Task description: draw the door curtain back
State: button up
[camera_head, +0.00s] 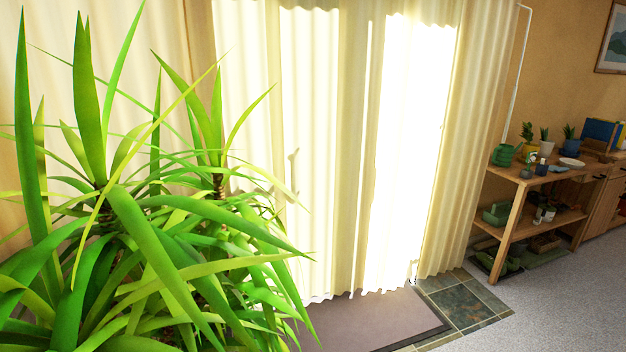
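The door curtain (345,150) is cream, pleated and backlit, and hangs nearly to the floor across the bright door. A denser fold of it (468,140) hangs at the right side. A bright strip (410,120) shows just left of that fold; I cannot tell whether it is bare glass or thin cloth. A thin white rod or cord (523,75) hangs at the curtain's right edge. What looks like a door handle (292,172) shows faintly at the left of the door. My gripper is not in view.
A large spiky green plant (150,230) fills the left foreground and hides the curtain's lower left. A brown doormat (375,318) lies on slate tiles (465,300) before the door. A wooden shelf (525,200) with pots stands right. Grey carpet (570,290) is clear at lower right.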

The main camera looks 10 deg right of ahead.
aim_at(488, 30)
jog(key=i+l+z, duration=0.15)
jog(key=i+z, duration=0.25)
jog(key=i, duration=0.25)
jog(key=i+z, duration=0.4)
jog(key=i, duration=0.3)
jog(key=i+j+z, duration=0.3)
jog(key=i+z, duration=0.15)
jog(key=i, duration=0.15)
